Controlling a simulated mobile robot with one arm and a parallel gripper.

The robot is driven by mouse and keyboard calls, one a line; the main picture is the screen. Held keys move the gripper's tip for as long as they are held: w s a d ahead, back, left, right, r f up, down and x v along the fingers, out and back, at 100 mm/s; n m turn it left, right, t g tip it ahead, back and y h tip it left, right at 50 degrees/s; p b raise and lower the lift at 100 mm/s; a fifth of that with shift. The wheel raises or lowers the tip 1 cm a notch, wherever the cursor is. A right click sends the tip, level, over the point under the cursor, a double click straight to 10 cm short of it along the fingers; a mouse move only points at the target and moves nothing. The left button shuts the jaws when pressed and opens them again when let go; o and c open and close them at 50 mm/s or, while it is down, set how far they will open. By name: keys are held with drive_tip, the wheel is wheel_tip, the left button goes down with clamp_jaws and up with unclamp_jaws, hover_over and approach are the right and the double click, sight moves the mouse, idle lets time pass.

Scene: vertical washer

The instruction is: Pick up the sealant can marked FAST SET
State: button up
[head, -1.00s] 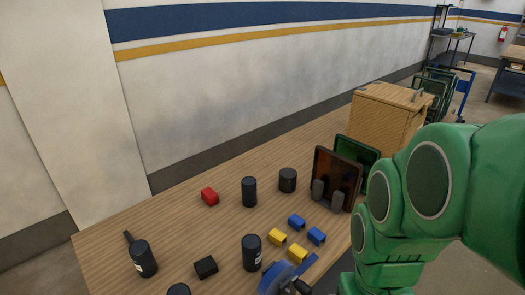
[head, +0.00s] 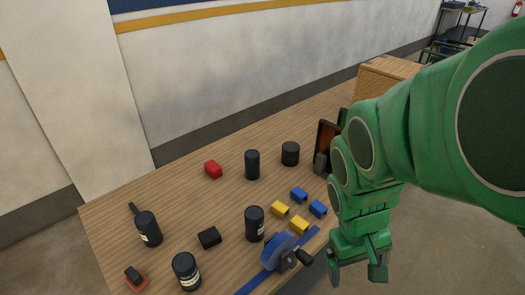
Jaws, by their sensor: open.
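Several dark cans stand on the wooden table (head: 200,205). One with a pale label (head: 187,272) is at the front left, and another labelled can (head: 254,223) is near the middle. A third labelled can (head: 148,229) with a dark piece behind its top is at the left. Two dark cans, one taller (head: 252,164) and one squat (head: 290,153), stand farther back with no readable label. The print is too small to tell which is marked FAST SET. My green gripper (head: 358,273) is open and empty, to the right of the cans, apart from them and beyond the table's edge.
A blue round device (head: 280,252) with a dark handle sits at the front edge, between the middle can and my gripper. A wooden cabinet (head: 378,76) stands behind.

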drive_tip(key=w+f+n+t+h, duration=0.1)
drive_tip(key=w+f+n+h, duration=0.3)
drive_tip(key=w, duration=0.5)
drive_tip(key=n+t+h, duration=0.3)
drive_tip(key=n+t, duration=0.5)
drive_tip(key=n, duration=0.6)
hover_over(248, 220)
drive_tip(key=s+d, duration=0.2)
drive_tip(key=d, duration=0.6)
wheel_tip(248, 220, down, 4)
drive_tip(key=a+f+n+t, duration=0.1)
drive_tip(key=a+n, duration=0.1)
drive_tip(key=a+f+n+t, duration=0.1)
drive_tip(key=a+f+n, duration=0.1)
drive_tip(key=a, duration=0.1)
drive_tip(key=a+f+n+t+y, duration=0.1)
drive_tip(key=a+n, duration=0.2)
drive_tip(key=shift+w+a+f, duration=0.1)
drive_tip(key=shift+a+f, duration=0.15)
drive_tip(key=shift+a+f+n, duration=0.35)
drive_tip(key=shift+f+n, duration=0.05)
drive_tip(key=shift+n, duration=0.2)
drive_tip(key=shift+x, duration=3.8)
drive_tip(key=shift+a+f, duration=0.15)
drive_tip(key=shift+f, duration=0.05)
drive_tip(key=c, duration=1.4)
